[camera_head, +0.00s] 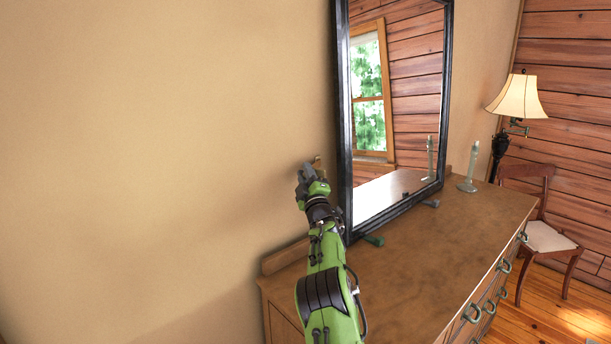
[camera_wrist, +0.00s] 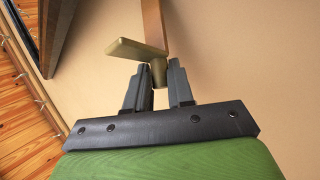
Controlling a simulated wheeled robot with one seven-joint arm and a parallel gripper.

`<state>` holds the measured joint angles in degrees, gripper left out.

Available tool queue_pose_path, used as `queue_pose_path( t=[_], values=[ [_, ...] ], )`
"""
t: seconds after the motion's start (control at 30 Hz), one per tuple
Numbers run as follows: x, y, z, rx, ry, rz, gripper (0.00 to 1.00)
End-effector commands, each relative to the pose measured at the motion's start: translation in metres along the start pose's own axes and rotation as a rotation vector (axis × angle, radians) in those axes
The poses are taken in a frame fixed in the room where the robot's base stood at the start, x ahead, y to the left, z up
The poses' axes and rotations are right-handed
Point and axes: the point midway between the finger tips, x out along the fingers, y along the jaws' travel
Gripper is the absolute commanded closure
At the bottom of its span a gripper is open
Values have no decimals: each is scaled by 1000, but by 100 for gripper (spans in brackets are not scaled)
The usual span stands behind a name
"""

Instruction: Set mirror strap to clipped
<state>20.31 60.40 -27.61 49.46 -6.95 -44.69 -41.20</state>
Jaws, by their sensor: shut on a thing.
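A brown strip (camera_wrist: 153,25), which looks like the mirror strap, runs up out of the wrist view beside the tan wall. At its end is a brass, angled piece (camera_wrist: 135,49) with a short round stub. My gripper (camera_wrist: 158,88) is shut on that stub, one finger on each side. In the head view my gripper (camera_head: 310,178) is at the wall, just left of the black-framed mirror (camera_head: 342,120). A little brass shows just above the fingers there; the rest is hidden. I cannot tell whether the strap is fastened.
The mirror stands on a wooden dresser (camera_head: 430,255) with green handles. A candlestick (camera_head: 470,168) stands near its far end. A lamp (camera_head: 517,98) and a chair (camera_head: 545,225) are beyond. The wall left of my arm is clear.

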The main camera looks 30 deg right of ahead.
Motion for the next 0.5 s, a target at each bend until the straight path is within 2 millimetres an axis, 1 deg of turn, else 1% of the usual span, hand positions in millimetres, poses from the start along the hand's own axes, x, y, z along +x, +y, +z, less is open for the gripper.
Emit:
queue_pose_path(
  t=[0.13,0.23,0.4,0.5],
  values=[
    [-5,3,9,28,58,-28,100],
    [-10,12,18,66,142,-68,100],
    [-11,24,25,116,250,-122,100],
    [-13,26,28,133,282,-137,100]
  ],
)
